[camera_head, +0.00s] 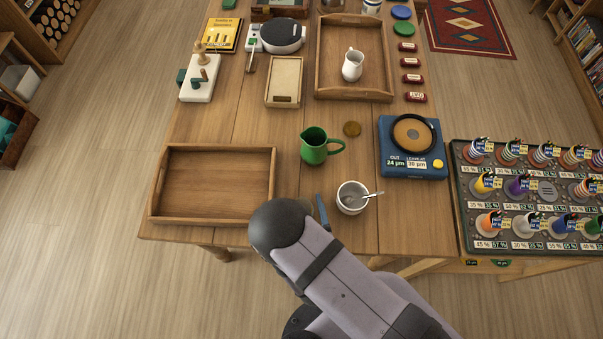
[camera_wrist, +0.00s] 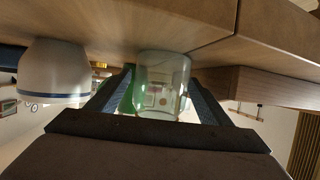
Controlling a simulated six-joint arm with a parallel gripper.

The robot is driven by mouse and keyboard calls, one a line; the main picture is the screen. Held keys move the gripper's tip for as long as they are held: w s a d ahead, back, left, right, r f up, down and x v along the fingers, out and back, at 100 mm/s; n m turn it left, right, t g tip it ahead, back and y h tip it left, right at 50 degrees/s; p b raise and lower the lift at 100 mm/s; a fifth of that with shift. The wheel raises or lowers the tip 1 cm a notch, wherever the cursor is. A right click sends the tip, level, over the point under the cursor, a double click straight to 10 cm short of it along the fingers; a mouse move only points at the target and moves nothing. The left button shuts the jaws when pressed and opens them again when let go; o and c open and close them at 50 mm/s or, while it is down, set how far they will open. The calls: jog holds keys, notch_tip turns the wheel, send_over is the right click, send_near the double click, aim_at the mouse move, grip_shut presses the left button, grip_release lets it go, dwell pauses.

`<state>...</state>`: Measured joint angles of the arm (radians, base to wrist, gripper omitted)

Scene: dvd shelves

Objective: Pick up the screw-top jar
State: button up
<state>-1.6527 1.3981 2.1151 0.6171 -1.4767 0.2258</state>
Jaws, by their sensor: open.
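A clear glass jar (camera_wrist: 162,80) stands between the two fingers of my gripper (camera_wrist: 161,88) in the wrist view, where the picture is upside down with the table at the top. The fingers are apart, one on each side of the jar, and I cannot tell whether either touches it. Its lid or thread cannot be made out. In the head view my arm hides the jar, and only one blue-grey finger of my gripper (camera_head: 321,211) shows near the table's front edge.
A white bowl (camera_wrist: 52,75) stands close beside the jar, and in the head view the bowl (camera_head: 347,204) holds a spoon. A green jug (camera_head: 312,148) is behind. A wooden tray (camera_head: 154,189) lies left, a blue scale (camera_head: 405,172) right.

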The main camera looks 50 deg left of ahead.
jog(key=shift+w+a+f, duration=0.2)
jog(key=shift+w+a, duration=0.05)
jog(key=shift+a, duration=0.2)
jog(key=c, duration=1.2)
jog(key=shift+c, duration=0.2)
jog(key=shift+r, duration=0.15)
jog(key=shift+r+b, duration=0.75)
jog(key=shift+r, duration=4.15)
